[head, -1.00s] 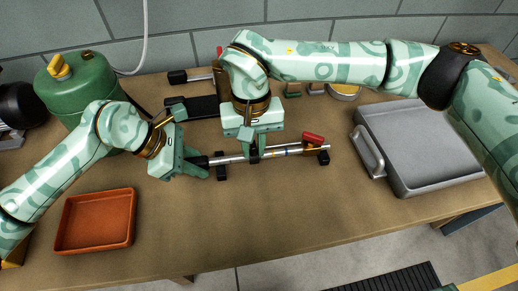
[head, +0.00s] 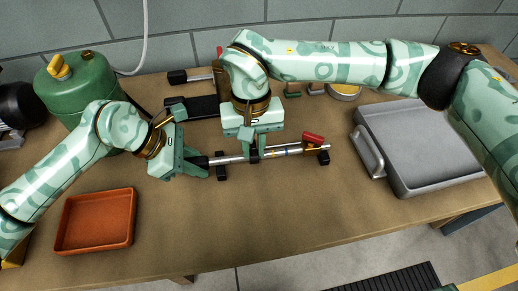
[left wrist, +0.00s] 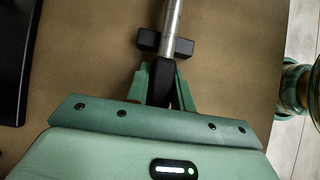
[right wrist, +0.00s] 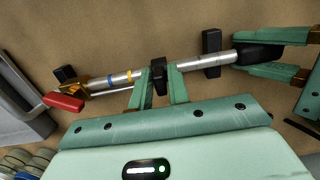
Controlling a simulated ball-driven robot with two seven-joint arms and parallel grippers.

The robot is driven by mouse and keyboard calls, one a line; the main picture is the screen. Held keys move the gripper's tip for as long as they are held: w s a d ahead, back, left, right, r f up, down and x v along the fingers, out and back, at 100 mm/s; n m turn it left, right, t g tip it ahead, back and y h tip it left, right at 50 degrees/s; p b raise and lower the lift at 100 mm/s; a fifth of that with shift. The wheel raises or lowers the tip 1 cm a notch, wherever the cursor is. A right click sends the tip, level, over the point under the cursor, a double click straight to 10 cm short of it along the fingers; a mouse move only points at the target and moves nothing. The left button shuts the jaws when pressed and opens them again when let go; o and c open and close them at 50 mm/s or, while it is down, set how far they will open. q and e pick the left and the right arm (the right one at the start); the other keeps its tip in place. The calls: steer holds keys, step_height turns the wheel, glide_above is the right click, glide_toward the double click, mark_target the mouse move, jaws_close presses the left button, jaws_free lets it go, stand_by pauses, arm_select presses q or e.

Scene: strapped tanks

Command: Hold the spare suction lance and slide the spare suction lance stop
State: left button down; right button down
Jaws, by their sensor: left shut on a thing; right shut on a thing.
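The spare suction lance (head: 290,151) is a silver tube lying across two black rests, with blue and yellow bands and a brass end with a red lever (head: 313,138) at its right. My left gripper (head: 204,167) is shut on the black grip at the lance's left end; the left wrist view shows this grip (left wrist: 161,82) between its fingers. My right gripper (head: 254,153) is shut on the black stop around the tube; the right wrist view shows the stop (right wrist: 159,77) between its fingers, apart from the bands (right wrist: 118,79) on its left.
An orange tray (head: 95,247) lies at the front left and a green tank (head: 85,92) stands behind my left arm. Another dark strapped item (head: 195,107) lies behind the lance. The table in front of the lance is clear.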

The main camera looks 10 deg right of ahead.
mark_target(267, 154)
steer(key=shift+d, duration=0.2)
stand_by(0.6)
steer(key=shift+d, duration=1.3)
steer(key=c, duration=1.3)
jaws_free()
steer(key=shift+o, duration=0.2)
steer(key=shift+r, duration=0.1)
arm_select(q)
steer(key=c, duration=1.1)
jaws_free()
arm_select(e)
step_height(267, 154, up, 12)
steer(key=w, duration=0.1)
steer(key=shift+w, duration=0.15)
